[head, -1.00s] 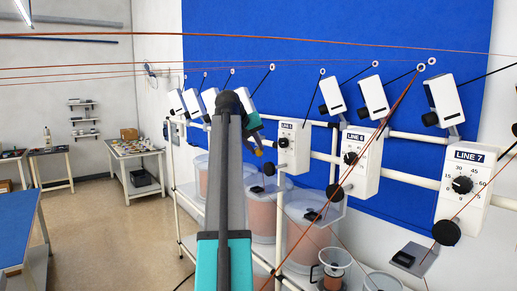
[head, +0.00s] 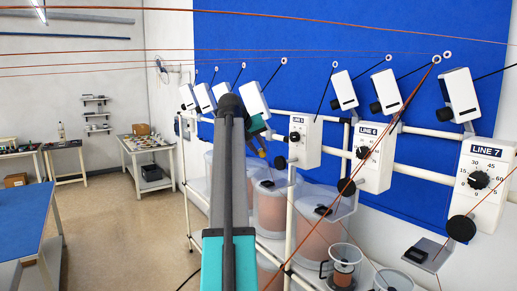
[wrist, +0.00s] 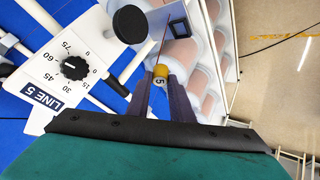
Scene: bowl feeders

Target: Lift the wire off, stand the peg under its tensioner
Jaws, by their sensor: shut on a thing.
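My gripper (wrist: 162,98) is shut on a small yellow peg (wrist: 161,71) marked 5, in the wrist view. In the head view my gripper (head: 264,146) is beside the LINE 5 tensioner, partly hidden by my arm. The LINE 5 tensioner (head: 309,150) is a white box with a dial. It also shows at left in the wrist view (wrist: 64,48), with its black round wheel (wrist: 129,24). A thin reddish wire (wrist: 163,42) runs up from near the peg; whether it touches the peg I cannot tell.
A grey plate with a dark pad (wrist: 178,27) juts out just beyond the peg. The LINE 6 (head: 361,165) and LINE 7 (head: 481,185) tensioners stand to the right. Orange wires (head: 400,115) cross the front. Translucent bins (head: 270,212) stand below. Floor (head: 140,235) is clear at left.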

